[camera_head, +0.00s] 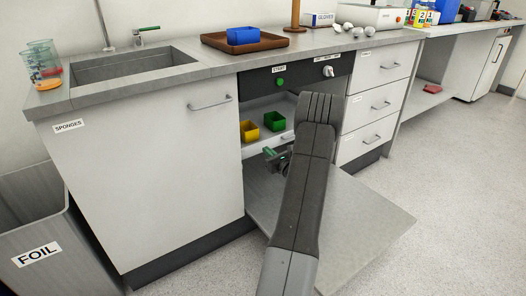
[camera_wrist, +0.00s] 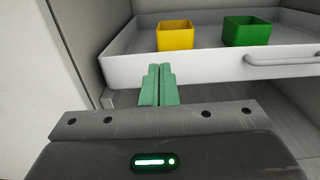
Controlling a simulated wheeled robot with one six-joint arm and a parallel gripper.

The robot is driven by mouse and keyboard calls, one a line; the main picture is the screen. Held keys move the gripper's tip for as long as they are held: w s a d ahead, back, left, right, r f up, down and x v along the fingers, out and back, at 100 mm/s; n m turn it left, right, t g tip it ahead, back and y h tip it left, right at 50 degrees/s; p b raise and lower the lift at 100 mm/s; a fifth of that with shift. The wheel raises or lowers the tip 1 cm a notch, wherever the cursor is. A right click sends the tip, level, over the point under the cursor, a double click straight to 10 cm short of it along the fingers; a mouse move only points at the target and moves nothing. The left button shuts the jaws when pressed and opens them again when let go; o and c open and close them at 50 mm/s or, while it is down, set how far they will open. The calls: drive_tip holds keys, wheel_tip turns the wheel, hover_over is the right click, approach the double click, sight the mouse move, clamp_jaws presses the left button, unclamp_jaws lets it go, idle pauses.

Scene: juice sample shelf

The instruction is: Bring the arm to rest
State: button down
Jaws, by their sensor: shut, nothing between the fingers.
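My gripper (camera_wrist: 158,88) is shut and empty, its green fingers pressed together in the wrist view. It points at the front of a white pull-out tray (camera_wrist: 135,68) inside an open compartment under the counter. In the head view my arm reaches down to this opening, and the gripper (camera_head: 268,152) shows partly beside my arm. A yellow box (camera_wrist: 176,36) and a green box (camera_wrist: 247,31) stand on the tray, past the fingertips. I cannot tell whether the fingers touch the tray front.
A lowered door (camera_head: 375,215) lies open below the compartment. A closed cabinet door labelled SPONGES (camera_head: 150,170) is to the left and drawers (camera_head: 375,100) are to the right. A FOIL bin (camera_head: 50,225) stands at the left. Open floor (camera_head: 460,170) lies to the right.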

sight(258, 143)
drive_tip(key=p+v, duration=0.2)
drive_tip(key=v, duration=0.7)
drive_tip(key=shift+d, duration=0.2)
drive_tip(key=shift+f, duration=0.1)
drive_tip(key=b+x, duration=0.2)
drive_tip(key=x, duration=1.1)
drive_tip(key=shift+w+a, duration=0.1)
drive_tip(key=shift+a, duration=0.05)
